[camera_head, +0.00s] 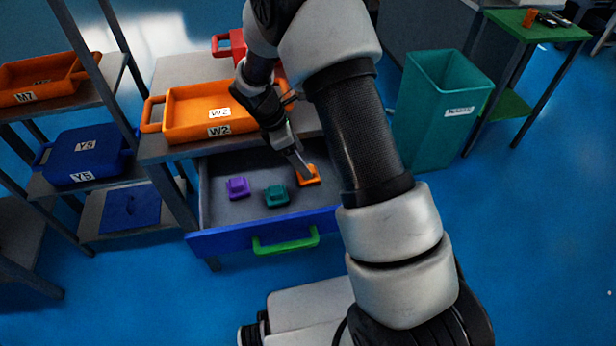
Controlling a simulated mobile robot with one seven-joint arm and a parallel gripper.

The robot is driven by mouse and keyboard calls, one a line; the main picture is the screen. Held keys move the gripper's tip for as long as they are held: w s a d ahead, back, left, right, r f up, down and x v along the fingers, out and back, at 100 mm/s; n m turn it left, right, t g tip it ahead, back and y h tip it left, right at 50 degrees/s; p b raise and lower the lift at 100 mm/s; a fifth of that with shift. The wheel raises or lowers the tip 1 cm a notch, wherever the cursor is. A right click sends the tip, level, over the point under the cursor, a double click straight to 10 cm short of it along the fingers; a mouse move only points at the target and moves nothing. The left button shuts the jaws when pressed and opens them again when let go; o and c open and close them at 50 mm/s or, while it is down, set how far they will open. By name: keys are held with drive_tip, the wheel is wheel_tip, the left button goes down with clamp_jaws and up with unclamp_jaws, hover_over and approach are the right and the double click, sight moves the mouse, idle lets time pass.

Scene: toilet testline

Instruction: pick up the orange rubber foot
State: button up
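The orange rubber foot (311,181) lies in the open drawer, at the right of a row of small blocks. My gripper (304,172) reaches down into the drawer from above, with its fingertips at the orange foot. The fingers overlap the foot in this view and partly hide it. I cannot tell whether they are around it, touching it or just above it. The finger gap is too small to make out.
The drawer (222,240), with a green handle, also holds a purple block (238,188) and a teal block (276,195). An orange W2 tray (185,118) stands on the tabletop above. A teal bin (430,115) stands on the floor to the right.

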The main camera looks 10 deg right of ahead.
drive_tip(key=b+x, duration=0.1)
drive_tip(key=x, duration=0.5)
drive_tip(key=shift+f+b, duration=0.3)
drive_tip(key=shift+f, duration=0.05)
drive_tip(key=shift+r, duration=0.1)
drive_tip(key=c, duration=1.2)
